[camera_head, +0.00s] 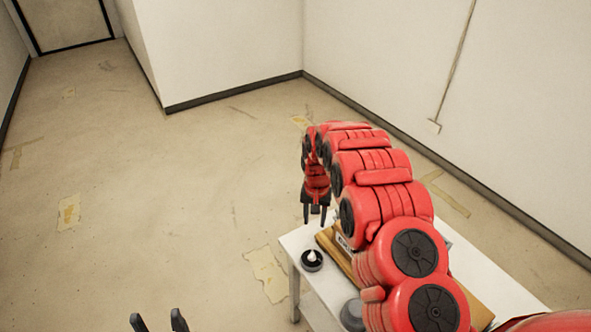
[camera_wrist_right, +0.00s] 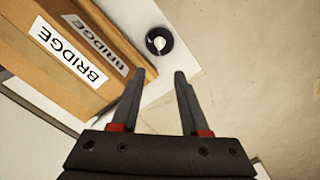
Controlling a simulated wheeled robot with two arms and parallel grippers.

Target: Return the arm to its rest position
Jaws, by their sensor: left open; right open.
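My right arm (camera_head: 385,190) is red and reaches out over the white table (camera_head: 296,240) in the head view. Its right gripper (camera_head: 314,221) points down above the table's far left part, open and empty. In the right wrist view the two fingers of the right gripper (camera_wrist_right: 163,75) are apart with nothing between them. The left finger is close to a wooden box with a "BRIDGE" label (camera_wrist_right: 68,50); I cannot tell whether they touch. My left gripper (camera_head: 159,320) shows only its fingertips at the bottom edge of the head view, apart and empty.
A small round black item with a white top (camera_head: 312,260) sits on the table; it also shows in the right wrist view (camera_wrist_right: 159,41). A dark round object (camera_head: 352,314) stands nearer. My right arm hides much of the wooden item (camera_head: 327,238). Open floor (camera_head: 150,200) lies left.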

